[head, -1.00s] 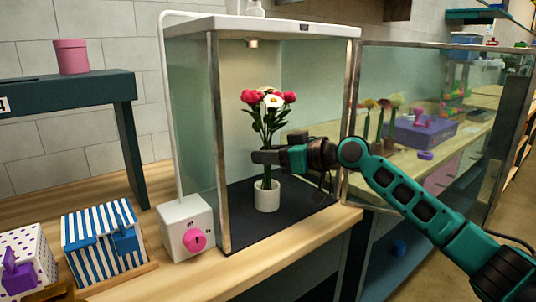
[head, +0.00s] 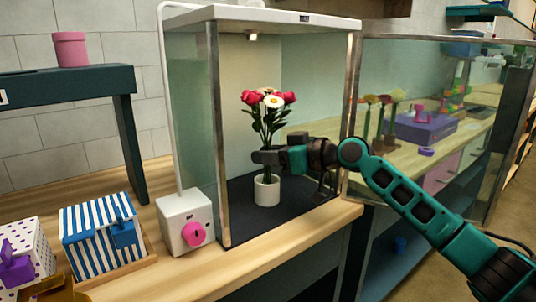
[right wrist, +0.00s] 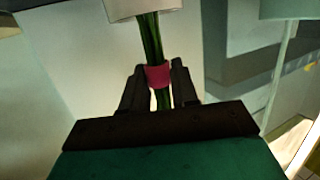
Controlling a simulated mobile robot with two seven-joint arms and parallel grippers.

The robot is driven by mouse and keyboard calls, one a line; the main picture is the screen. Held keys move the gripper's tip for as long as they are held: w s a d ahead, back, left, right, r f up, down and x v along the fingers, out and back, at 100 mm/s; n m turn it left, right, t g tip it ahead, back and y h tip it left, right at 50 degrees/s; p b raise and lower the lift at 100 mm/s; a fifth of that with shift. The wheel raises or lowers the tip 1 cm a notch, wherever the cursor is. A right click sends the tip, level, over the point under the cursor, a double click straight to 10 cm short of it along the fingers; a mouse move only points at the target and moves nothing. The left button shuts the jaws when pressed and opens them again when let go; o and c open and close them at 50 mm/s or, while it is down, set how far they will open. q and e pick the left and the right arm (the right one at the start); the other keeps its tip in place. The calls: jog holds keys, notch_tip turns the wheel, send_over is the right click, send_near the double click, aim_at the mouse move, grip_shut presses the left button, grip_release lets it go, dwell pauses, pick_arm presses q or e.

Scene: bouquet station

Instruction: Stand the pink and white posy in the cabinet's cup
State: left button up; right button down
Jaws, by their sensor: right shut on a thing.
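The posy (head: 267,103) has pink-red and white flowers on green stems and stands upright inside the glass cabinet (head: 213,130). My right gripper (head: 262,157) reaches in from the right and is shut on its stems. In the right wrist view, the fingers (right wrist: 158,88) close around the stems by a pink-red band (right wrist: 158,75). The white cup (head: 267,190) stands on the cabinet's dark floor, directly below the gripper. The stems run down to the cup's mouth and seem to enter it; their ends are hidden. The cup's edge also shows in the right wrist view (right wrist: 142,8). My left gripper is out of view.
The cabinet's glass door (head: 425,120) stands open at the right. A white box with a pink knob (head: 194,234) sits by its front left corner. A striped box (head: 98,236) and a dotted box (head: 22,247) stand at left, near a dark raised shelf (head: 75,85).

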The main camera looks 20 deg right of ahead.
jog(key=shift+f, duration=0.2)
jog(key=shift+c, duration=1.1)
grip_release()
jog(key=b+v, duration=0.1)
jog(key=v, duration=0.8)
jog(key=shift+b, duration=0.35)
dwell(0.4)
dwell(0.6)
